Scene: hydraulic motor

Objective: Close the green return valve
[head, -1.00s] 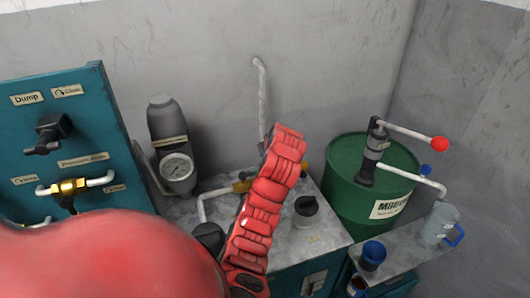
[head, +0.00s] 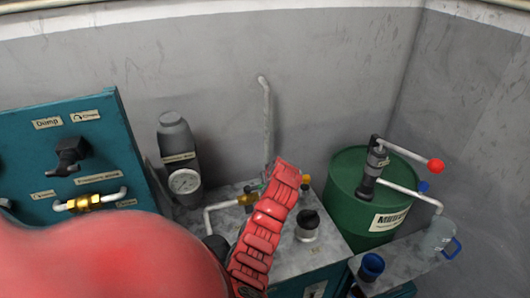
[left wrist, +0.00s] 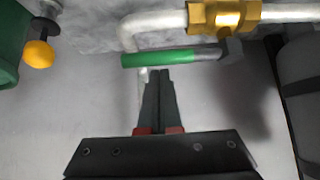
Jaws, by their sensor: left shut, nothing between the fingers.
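The green valve handle (left wrist: 158,59) shows in the left wrist view as a bar lying roughly parallel to the pipe. It joins the brass valve body (left wrist: 222,15) through a grey arm at its right end. My left gripper (left wrist: 158,72) is shut and empty, with its fingertips close to the handle's side; I cannot tell whether they touch. In the head view the brass valve (head: 248,198) sits on the grey tank top beside my red left arm, which hides most of the handle and the gripper. My right gripper is not in view.
A grey filter with a gauge (head: 184,181) stands left of the valve. A black-capped filler (head: 307,225) is to its right. A green drum (head: 345,190) with a red-knobbed hand pump stands further right. A teal panel (head: 60,160) is at left.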

